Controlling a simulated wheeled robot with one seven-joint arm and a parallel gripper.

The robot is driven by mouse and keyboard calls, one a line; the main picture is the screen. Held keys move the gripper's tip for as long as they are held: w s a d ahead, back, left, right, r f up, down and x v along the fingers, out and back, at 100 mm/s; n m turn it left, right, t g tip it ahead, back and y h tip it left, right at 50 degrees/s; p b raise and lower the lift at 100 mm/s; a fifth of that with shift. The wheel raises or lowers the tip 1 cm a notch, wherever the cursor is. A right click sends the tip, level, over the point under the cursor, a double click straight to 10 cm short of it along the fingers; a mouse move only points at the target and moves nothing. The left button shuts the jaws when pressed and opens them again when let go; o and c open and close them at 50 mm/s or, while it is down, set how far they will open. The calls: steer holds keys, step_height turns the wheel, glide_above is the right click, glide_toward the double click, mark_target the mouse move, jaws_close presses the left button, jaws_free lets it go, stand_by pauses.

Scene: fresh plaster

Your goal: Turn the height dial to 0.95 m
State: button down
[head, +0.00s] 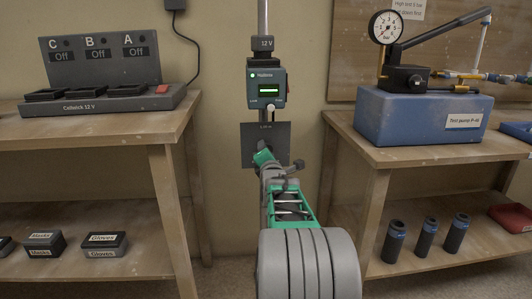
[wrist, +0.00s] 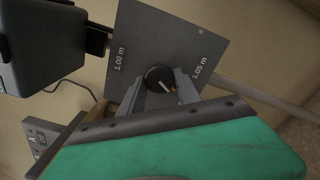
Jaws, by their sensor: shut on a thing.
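The height dial is a round black knob (wrist: 159,77) on a square grey plate (wrist: 160,38); the plate also shows in the head view (head: 279,134). In the wrist view the plate reads 1.00 m on the left and 1.05 m on the right. The knob's pale pointer line slants to the lower right, away from both labels. No 0.95 m mark is visible; the lower plate is hidden by my gripper. My gripper (wrist: 163,88) is shut on the knob, a grey finger on each side. In the head view my gripper (head: 264,157) covers the knob.
A Hallside box (head: 266,88) with a lit green display hangs on the post above the plate. A left bench holds a charger (head: 100,103); a right bench holds a blue test pump (head: 420,115). My arm reaches through the gap between the benches.

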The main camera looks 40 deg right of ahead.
steer(key=shift+r, duration=0.1)
stand_by(0.4)
steer(key=c, duration=0.9)
jaws_free()
steer(key=shift+o, duration=0.2)
steer(key=p+v, duration=0.2)
steer(key=v, duration=0.5)
steer(key=shift+s+a, duration=0.3)
